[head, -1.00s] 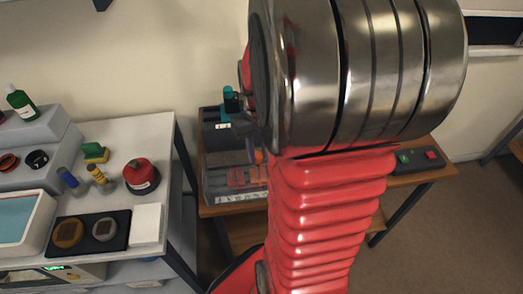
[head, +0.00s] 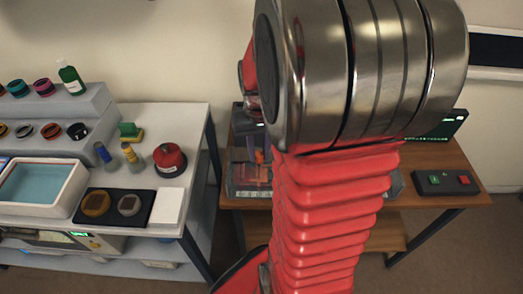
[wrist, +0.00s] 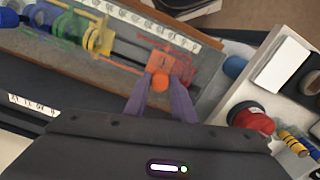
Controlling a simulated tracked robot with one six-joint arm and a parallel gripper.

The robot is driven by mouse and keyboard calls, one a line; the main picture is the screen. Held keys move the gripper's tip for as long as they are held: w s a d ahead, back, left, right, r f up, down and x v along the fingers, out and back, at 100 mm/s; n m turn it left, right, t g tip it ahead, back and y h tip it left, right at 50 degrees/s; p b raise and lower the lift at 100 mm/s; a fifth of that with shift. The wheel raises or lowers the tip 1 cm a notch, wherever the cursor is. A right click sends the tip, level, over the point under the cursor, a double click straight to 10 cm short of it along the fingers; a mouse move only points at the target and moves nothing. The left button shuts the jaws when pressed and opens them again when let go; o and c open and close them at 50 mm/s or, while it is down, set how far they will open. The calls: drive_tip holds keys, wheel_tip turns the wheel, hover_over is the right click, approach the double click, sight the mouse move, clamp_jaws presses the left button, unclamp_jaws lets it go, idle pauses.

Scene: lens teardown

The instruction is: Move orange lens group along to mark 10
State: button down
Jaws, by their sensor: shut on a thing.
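The orange lens group (wrist: 163,62) stands on the rail bench (wrist: 208,70) in the wrist view, near the bench's right end. My gripper (wrist: 162,84) has its two purple fingers shut on the round orange knob of this group. In the head view a small part of the orange group (head: 259,156) shows left of my arm, and my arm hides most of the bench. A white number strip (wrist: 165,27) runs along the bench, but I cannot read which mark the group stands at.
Yellow (wrist: 96,38), green (wrist: 68,27) and blue (wrist: 36,18) lens groups sit farther left on the bench. A side table (head: 195,118) to the left carries a red can (head: 169,161), small bottles and a white tray (head: 40,188). A control box (head: 444,182) is at right.

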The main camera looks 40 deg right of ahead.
drive_tip(key=shift+w+a+r, duration=0.1)
drive_tip(key=shift+w+a, duration=0.05)
drive_tip(key=shift+w, duration=0.1)
drive_tip(key=c, duration=1.8)
unclamp_jaws()
drive_tip(key=o, duration=0.3)
wheel_tip(320, 180, up, 14)
drive_tip(key=shift+f, duration=0.2)
